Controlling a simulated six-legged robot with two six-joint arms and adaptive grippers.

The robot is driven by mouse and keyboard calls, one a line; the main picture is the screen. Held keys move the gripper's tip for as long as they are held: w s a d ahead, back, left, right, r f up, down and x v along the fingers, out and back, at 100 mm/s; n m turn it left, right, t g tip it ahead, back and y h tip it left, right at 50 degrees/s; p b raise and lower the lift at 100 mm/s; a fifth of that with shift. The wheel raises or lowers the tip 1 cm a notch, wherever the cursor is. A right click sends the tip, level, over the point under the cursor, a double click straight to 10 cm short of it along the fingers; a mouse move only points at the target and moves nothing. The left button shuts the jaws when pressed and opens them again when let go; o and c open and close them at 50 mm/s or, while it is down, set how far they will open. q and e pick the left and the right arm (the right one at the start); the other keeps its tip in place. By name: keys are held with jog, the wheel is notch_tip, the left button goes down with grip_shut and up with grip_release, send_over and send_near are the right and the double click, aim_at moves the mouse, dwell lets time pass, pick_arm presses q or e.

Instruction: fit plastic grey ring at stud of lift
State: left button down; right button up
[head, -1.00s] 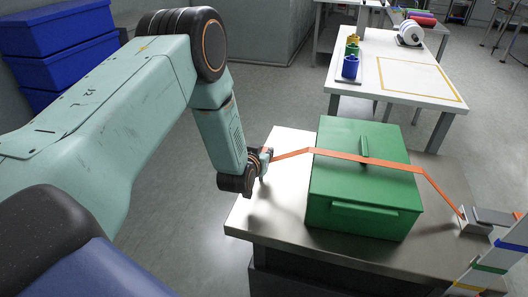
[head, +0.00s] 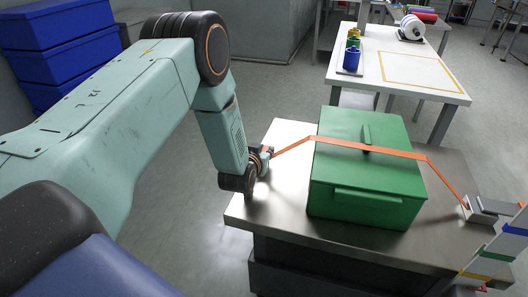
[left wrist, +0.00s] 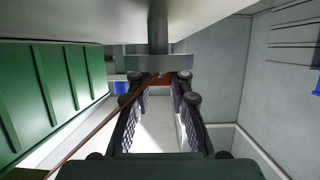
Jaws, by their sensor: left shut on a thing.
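My left gripper (head: 262,160) is shut at the end of an orange strap (head: 365,148), beside the left side of a green lidded box (head: 366,196). The strap runs over the box lid and down to a grey block (head: 474,211) on the right. In the left wrist view the strap (left wrist: 95,135) rises from lower left to the fingertips (left wrist: 160,84). A grey post with a crossplate (left wrist: 145,62) shows just beyond the fingertips. I cannot make out a separate grey ring or name a lift stud. My right gripper is not in view.
The box stands on a metal table (head: 270,225), with bare top left and in front. A colour-banded upright part (head: 497,245) is at the right edge. A white table (head: 425,75) with coloured cups (head: 351,58) stands behind. Blue bins (head: 60,60) are at far left.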

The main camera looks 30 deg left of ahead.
pick_arm(q)
jog(key=shift+s+d+f, duration=0.1)
jog(key=shift+s+f, duration=0.2)
jog(key=shift+f, duration=0.3)
jog(key=c, duration=1.1)
grip_release()
jog(key=shift+c, duration=0.2)
jog(key=shift+s+d, duration=0.1)
jog(key=shift+s+f, duration=0.1)
jog(key=shift+s, duration=0.35)
jog(key=v, duration=0.3)
jog(key=r+v, duration=0.1)
jog(key=v, duration=0.3)
jog(key=r+v, duration=0.1)
jog(key=v, duration=0.3)
jog(key=shift+w, duration=0.35)
jog(key=shift+f, duration=0.1)
jog(key=shift+w, duration=0.1)
